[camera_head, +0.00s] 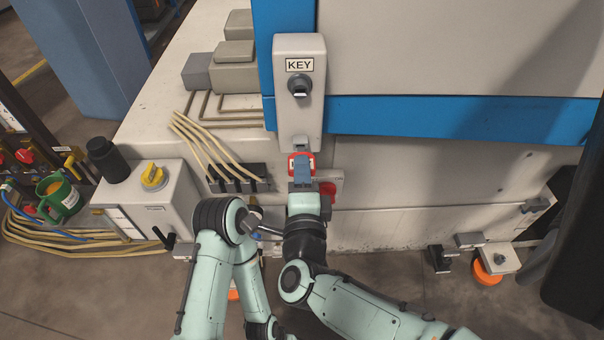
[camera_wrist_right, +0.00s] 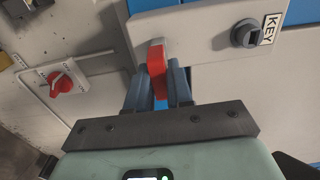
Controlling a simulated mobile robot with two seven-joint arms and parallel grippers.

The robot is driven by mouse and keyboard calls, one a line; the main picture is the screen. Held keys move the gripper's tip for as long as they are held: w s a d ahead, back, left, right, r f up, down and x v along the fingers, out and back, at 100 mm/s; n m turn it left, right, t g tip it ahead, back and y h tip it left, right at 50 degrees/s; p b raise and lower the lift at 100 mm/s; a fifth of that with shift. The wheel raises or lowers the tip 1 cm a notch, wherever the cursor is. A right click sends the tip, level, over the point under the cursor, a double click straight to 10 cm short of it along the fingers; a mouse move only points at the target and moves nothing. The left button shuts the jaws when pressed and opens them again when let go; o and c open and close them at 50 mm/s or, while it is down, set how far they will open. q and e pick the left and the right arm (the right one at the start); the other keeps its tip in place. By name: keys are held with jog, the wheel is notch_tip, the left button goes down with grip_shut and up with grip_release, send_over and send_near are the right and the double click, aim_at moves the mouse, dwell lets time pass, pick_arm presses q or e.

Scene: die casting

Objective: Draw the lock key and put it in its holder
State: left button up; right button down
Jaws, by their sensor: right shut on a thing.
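A grey box (camera_head: 300,110) labelled KEY is on the blue-edged machine front. It carries a dark round key switch (camera_head: 299,85), also in the right wrist view (camera_wrist_right: 246,34). My right gripper (camera_head: 302,175) is just below the box's lower end. It is shut on the red lock key (camera_wrist_right: 157,58), whose red part also shows in the head view (camera_head: 292,159). The key is at the box's lower end, by a small grey fitting (camera_head: 300,142). I cannot tell whether it is seated there or apart. My left arm is folded at lower centre; its gripper is not visible.
A red rotary handle (camera_head: 328,189) is right beside my right gripper, also in the wrist view (camera_wrist_right: 62,85). Cream cables (camera_head: 205,150) run nearby.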

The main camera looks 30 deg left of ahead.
pick_arm(q)
jog(key=shift+s+f, duration=0.1)
jog(key=shift+f, duration=0.45)
pick_arm(e)
jog(key=shift+x, duration=1)
jog(key=c, duration=0.9)
grip_release()
jog(key=shift+f, duration=0.15)
jog(key=shift+c, duration=0.2)
pick_arm(q)
jog(key=shift+a, duration=0.1)
pick_arm(e)
jog(key=shift+s+d, duration=0.25)
jog(key=shift+s, duration=0.15)
pick_arm(q)
jog(key=w, duration=0.1)
jog(key=w+a+t, duration=0.1)
jog(key=w, duration=0.1)
jog(key=shift+f+y, duration=0.15)
jog(key=shift+y, duration=0.15)
pick_arm(e)
jog(key=v, duration=1.2)
jog(key=shift+s, duration=0.25)
jog(key=shift+d, duration=0.1)
